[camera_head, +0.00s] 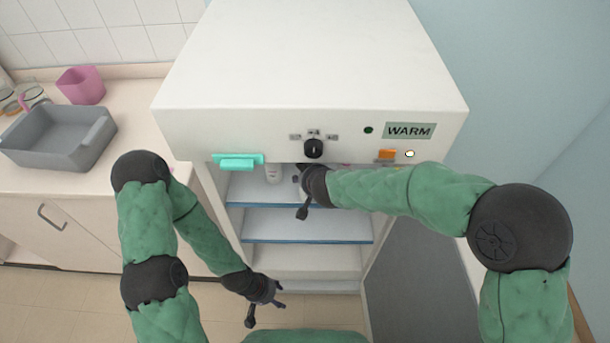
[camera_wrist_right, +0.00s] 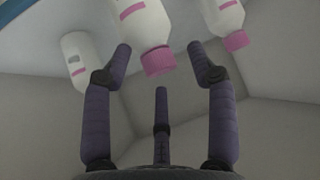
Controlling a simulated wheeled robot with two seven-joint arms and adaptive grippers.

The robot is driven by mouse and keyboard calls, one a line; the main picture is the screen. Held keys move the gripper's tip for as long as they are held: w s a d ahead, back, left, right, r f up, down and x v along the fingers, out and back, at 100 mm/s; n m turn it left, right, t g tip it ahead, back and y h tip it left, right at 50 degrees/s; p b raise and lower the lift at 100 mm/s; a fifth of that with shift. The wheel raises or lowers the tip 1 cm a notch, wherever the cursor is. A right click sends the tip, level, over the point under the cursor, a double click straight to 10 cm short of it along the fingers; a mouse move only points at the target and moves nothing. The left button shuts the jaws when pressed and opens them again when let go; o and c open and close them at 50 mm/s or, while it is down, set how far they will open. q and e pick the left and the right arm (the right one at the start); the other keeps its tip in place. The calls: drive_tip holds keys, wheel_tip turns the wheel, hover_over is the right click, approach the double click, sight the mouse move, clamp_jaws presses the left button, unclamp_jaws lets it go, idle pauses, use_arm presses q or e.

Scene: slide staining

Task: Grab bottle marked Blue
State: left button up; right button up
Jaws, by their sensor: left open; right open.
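In the right wrist view, three white bottles with pink marks show. The middle bottle (camera_wrist_right: 143,22) has a pink cap pointing toward my right gripper (camera_wrist_right: 158,51), between its open fingertips; the fingers are not closed on it. Another bottle (camera_wrist_right: 77,58) is beside the left finger, and a third (camera_wrist_right: 222,17) is at upper right. No label reading Blue can be made out. In the head view a white bottle (camera_head: 273,174) shows on the cabinet's upper shelf. My right gripper is partly hidden at the cabinet's opening. My left gripper (camera_head: 265,309) is open and empty, low in front of the cabinet.
The white cabinet (camera_head: 310,60) marked WARM is open at the front, with blue-edged shelves (camera_head: 305,226) and a teal handle (camera_head: 238,161). On the left counter are a grey basin (camera_head: 60,148) and a pink container (camera_head: 82,86). The floor at lower left is clear.

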drive_tip(key=shift+w+f, duration=0.1)
drive_tip(key=shift+f, duration=0.1)
drive_tip(key=shift+c, duration=0.3)
clamp_jaws()
drive_tip(key=shift+r, duration=0.2)
